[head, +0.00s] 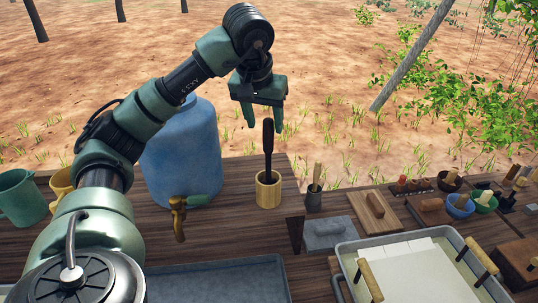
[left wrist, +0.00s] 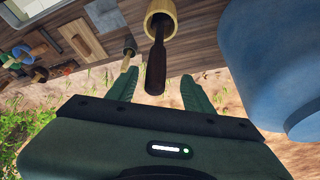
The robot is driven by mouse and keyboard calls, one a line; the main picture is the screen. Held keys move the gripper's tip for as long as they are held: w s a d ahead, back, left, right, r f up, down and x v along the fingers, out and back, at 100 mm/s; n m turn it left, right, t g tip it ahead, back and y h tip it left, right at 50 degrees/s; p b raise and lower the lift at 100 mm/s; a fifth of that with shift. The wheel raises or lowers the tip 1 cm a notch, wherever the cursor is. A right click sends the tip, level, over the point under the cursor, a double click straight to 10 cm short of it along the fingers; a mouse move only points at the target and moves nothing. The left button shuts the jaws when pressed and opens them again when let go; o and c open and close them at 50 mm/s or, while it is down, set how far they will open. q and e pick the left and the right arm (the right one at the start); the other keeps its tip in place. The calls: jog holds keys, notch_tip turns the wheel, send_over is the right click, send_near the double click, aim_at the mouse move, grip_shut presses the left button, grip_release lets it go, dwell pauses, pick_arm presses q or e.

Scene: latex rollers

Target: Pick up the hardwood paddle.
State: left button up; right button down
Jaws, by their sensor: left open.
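The dark brown hardwood paddle (head: 268,138) stands upright in a light wooden cup (head: 262,192) on the bench. It also shows in the left wrist view (left wrist: 156,68), its dark end lying between my fingers in the picture, with the wooden cup (left wrist: 151,14) beyond. My left gripper (head: 264,115) is open, its fingers pointing down around the top of the paddle. In the left wrist view the fingers of my left gripper (left wrist: 158,88) stand apart on either side of the paddle, with visible gaps. The paddle's lower end is hidden in the cup. My right gripper is not in view.
A large blue barrel (head: 182,150) with a brass tap (head: 178,212) stands close left of the cup. A grey cup with a wooden-handled tool (head: 314,190) stands to the right. A tray with white sheets (head: 420,262) and several bowls lie farther right.

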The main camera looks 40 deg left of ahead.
aim_at(269, 142)
pick_arm(q)
jog(key=shift+w+a+f, duration=0.1)
jog(key=shift+w+f, duration=0.05)
jog(key=shift+f, duration=0.2)
jog(key=shift+p+x, duration=0.35)
jog(key=shift+x, duration=0.45)
jog(key=shift+f+p, duration=0.3)
jog(key=shift+f, duration=0.1)
jog(key=x, duration=0.1)
jog(key=p+x, duration=0.1)
jog(key=x, duration=0.1)
jog(key=shift+w+d+f, duration=0.1)
jog(key=shift+d+f, duration=0.15)
jog(key=shift+f, duration=0.1)
jog(key=shift+w+a+f, duration=0.1)
jog(key=shift+w+f, duration=0.05)
jog(key=shift+f, duration=0.2)
grip_shut()
